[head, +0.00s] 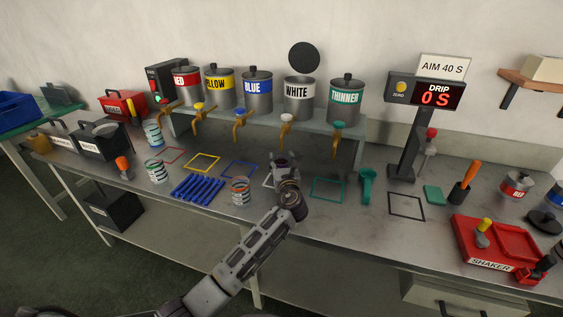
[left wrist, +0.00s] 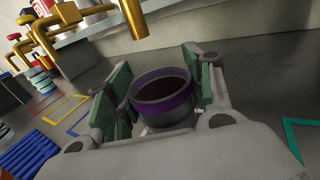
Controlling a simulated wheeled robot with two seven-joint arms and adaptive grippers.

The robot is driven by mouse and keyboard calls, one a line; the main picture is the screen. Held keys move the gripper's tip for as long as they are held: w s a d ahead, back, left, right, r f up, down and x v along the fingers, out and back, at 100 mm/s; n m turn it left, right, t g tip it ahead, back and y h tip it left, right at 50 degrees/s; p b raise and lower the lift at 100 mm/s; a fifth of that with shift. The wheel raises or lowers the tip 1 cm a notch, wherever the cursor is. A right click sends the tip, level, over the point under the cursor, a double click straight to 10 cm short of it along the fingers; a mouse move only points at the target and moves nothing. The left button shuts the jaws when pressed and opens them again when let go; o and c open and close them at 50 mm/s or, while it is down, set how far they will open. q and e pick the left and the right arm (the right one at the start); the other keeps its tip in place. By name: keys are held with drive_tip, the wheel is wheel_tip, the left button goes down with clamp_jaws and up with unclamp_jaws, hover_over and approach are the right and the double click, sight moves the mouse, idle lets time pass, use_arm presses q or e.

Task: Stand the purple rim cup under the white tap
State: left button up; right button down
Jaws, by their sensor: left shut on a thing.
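The purple rim cup (left wrist: 163,104) is upright between the green-padded fingers of my left gripper (left wrist: 158,98), which is shut on it. Its inside looks dark. A brass tap (left wrist: 133,18) hangs just above and slightly left of the cup in the left wrist view. In the head view my left gripper (head: 286,163) is below the white tap (head: 286,130), which comes from the can labelled WHITE (head: 298,96). The gripper mostly hides the cup there. I cannot tell whether the cup's base touches the bench. My right gripper is not in view.
A white outline (head: 268,181) lies partly behind my gripper. Striped cups (head: 240,191) and a blue rack (head: 197,188) stand to the left. The drip display (head: 436,96) reads 0 S.

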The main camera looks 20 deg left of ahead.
use_arm(q)
drive_tip(key=shift+f, duration=0.1)
drive_tip(key=o, duration=1.1)
drive_tip(key=shift+s+d, duration=0.2)
drive_tip(key=shift+s, duration=0.15)
drive_tip(key=p+v, duration=0.1)
drive_tip(key=v, duration=0.8)
drive_tip(key=shift+s, duration=0.15)
drive_tip(key=shift+s+d, duration=0.3)
drive_tip(key=shift+s, duration=0.3)
drive_tip(key=shift+s+d, duration=0.1)
drive_tip(key=shift+s, duration=0.1)
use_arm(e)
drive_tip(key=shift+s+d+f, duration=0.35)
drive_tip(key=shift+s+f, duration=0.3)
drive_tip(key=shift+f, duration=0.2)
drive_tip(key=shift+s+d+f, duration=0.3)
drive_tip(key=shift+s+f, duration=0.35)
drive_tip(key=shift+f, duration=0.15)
